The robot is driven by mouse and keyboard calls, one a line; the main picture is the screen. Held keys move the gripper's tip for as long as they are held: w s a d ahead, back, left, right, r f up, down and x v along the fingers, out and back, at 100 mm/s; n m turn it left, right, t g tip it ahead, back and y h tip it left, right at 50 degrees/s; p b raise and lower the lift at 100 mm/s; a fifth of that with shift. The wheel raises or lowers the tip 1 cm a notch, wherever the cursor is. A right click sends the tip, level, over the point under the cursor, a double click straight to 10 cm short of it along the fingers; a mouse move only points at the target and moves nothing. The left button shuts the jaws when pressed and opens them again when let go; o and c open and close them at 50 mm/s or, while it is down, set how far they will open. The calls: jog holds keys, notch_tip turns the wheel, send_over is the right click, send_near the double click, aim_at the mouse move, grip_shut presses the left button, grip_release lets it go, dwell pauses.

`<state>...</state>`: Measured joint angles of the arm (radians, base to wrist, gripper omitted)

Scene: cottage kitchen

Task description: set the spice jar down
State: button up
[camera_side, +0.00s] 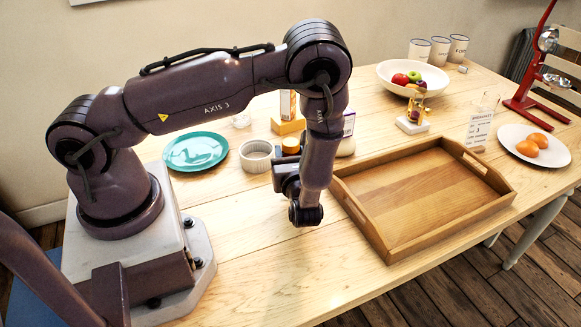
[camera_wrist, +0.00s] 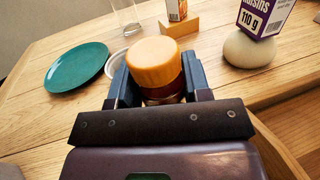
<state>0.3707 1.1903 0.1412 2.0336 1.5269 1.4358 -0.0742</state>
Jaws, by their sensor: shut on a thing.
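The spice jar, with a yellow-orange lid and dark reddish body, is between the fingers of my gripper in the wrist view (camera_wrist: 154,62). My gripper (camera_wrist: 160,88) is shut on it, one dark finger on each side. In the side view the jar's lid (camera_side: 291,144) shows just beyond my gripper (camera_side: 289,158), right of the white ramekin. The jar looks roughly upright. Its base is hidden, so I cannot tell whether it touches the table.
The ramekin (camera_side: 256,156) and teal plate (camera_side: 192,151) are left of the jar. A wooden block with a carton (camera_side: 288,126) stands behind. A raisins box on a pale rounded base (camera_wrist: 250,50) and the wooden tray (camera_side: 425,238) are to the right. Bare table lies in front.

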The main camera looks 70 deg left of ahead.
jog(key=shift+f, duration=1.55)
jog(key=shift+f, duration=0.1)
jog(key=o, duration=1)
